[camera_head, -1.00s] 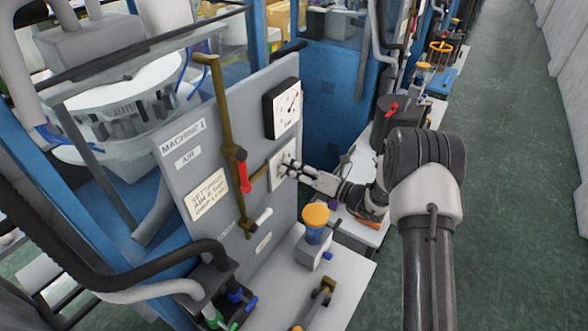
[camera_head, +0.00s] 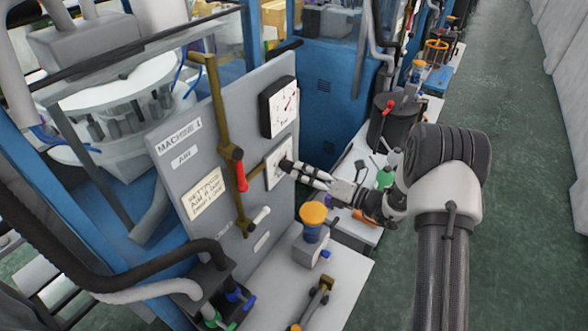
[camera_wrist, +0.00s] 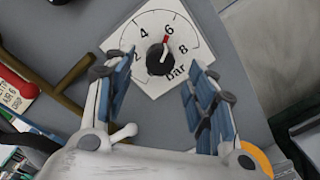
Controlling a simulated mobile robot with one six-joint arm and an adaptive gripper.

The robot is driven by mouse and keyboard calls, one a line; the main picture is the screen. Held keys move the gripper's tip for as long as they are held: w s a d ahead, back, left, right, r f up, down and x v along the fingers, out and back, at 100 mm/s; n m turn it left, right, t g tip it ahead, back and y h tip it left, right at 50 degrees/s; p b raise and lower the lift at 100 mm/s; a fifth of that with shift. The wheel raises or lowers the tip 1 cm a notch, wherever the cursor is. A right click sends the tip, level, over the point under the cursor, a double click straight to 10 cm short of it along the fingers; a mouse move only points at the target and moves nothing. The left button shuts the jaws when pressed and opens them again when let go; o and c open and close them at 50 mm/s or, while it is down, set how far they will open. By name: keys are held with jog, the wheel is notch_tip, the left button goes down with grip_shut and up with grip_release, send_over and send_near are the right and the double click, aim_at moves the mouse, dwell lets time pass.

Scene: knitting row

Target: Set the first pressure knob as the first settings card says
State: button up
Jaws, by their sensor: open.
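The pressure knob (camera_wrist: 157,60) is round and black, on a white square dial plate (camera_wrist: 148,86) marked 2, 4, 6, 8 and bar. Its red pointer points at the 6. In the head view the dial plate (camera_head: 275,178) is on the grey panel. My gripper (camera_wrist: 163,84) is open and faces the knob, its blue-padded fingers spread to either side and apart from it. In the head view my gripper (camera_head: 307,174) is just right of the plate. The cream settings card (camera_head: 204,195) is on the panel; its small text is hard to read now.
A pressure gauge (camera_head: 279,106) is above the dial. A red-handled valve (camera_head: 241,176) on a brass pipe is to its left. An orange-topped device (camera_head: 313,214) stands on the white bench below. The aisle at right is clear.

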jog(key=v, duration=0.6)
jog(key=shift+s+d, duration=0.25)
jog(key=s+a+r+n+g+h, duration=0.1)
jog(key=s+a+r+n+g, duration=0.25)
jog(key=s+n, duration=0.25)
jog(key=s+a+r+n+g+h+b, duration=0.1)
jog(key=s+a+r+n+g, duration=0.15)
jog(key=s+r+n, duration=0.3)
jog(key=s+a+r+n+g+h, duration=0.1)
jog(key=s+a+r+n+g, duration=0.25)
jog(key=s+n, duration=0.25)
jog(key=s+d+r+n+t+h, duration=0.1)
jog(key=s+d+n+t+h, duration=0.1)
jog(key=s+d+n+h, duration=0.4)
jog(key=s+d+r+n+t+h+b, duration=0.1)
jog(key=s+d+n+h, duration=0.4)
jog(key=s+n, duration=0.5)
jog(key=shift+s+d+r+n+t+h, duration=0.35)
jog(key=shift+d+n+t, duration=0.3)
jog(key=shift+d, duration=0.45)
